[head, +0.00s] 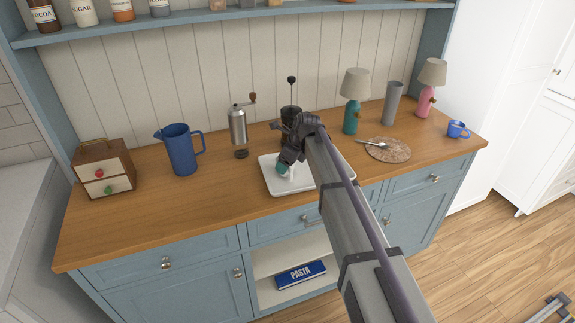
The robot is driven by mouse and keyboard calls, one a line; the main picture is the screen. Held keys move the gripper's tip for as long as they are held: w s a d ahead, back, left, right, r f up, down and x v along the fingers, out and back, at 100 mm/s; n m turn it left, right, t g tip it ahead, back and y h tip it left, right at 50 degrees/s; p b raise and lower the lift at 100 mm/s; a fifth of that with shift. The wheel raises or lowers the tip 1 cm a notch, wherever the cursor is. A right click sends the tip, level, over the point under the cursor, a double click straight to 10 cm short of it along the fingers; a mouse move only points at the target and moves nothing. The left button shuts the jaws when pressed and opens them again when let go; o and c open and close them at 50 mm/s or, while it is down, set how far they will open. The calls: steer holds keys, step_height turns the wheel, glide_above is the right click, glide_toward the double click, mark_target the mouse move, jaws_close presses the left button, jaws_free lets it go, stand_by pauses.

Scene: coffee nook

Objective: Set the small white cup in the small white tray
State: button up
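The small white tray (273,183) lies on the wooden counter near its front edge, in the middle of the head view. My gripper (286,163) is over the tray, pointing down, and my arm hides the tray's right part. A small white shape that looks like the white cup (292,173) shows right under my gripper, in or just above the tray. A teal patch shows beside it at the fingertips. I cannot tell whether the fingers are closed on the cup or whether the cup touches the tray.
A coffee grinder (238,130) and a dark press (291,105) stand behind the tray. A blue pitcher (181,150) stands left, a teal lamp (353,100) and round mat (400,152) right. A blue cup (457,129) is at the far right. The counter's front left is clear.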

steer(key=shift+f, duration=0.25)
steer(key=o, duration=1.1)
steer(key=shift+r, duration=0.1)
steer(key=shift+o, duration=0.2)
steer(key=p+v, duration=1.1)
steer(key=v, duration=0.1)
steer(key=shift+r, duration=0.2)
steer(key=shift+s, duration=0.1)
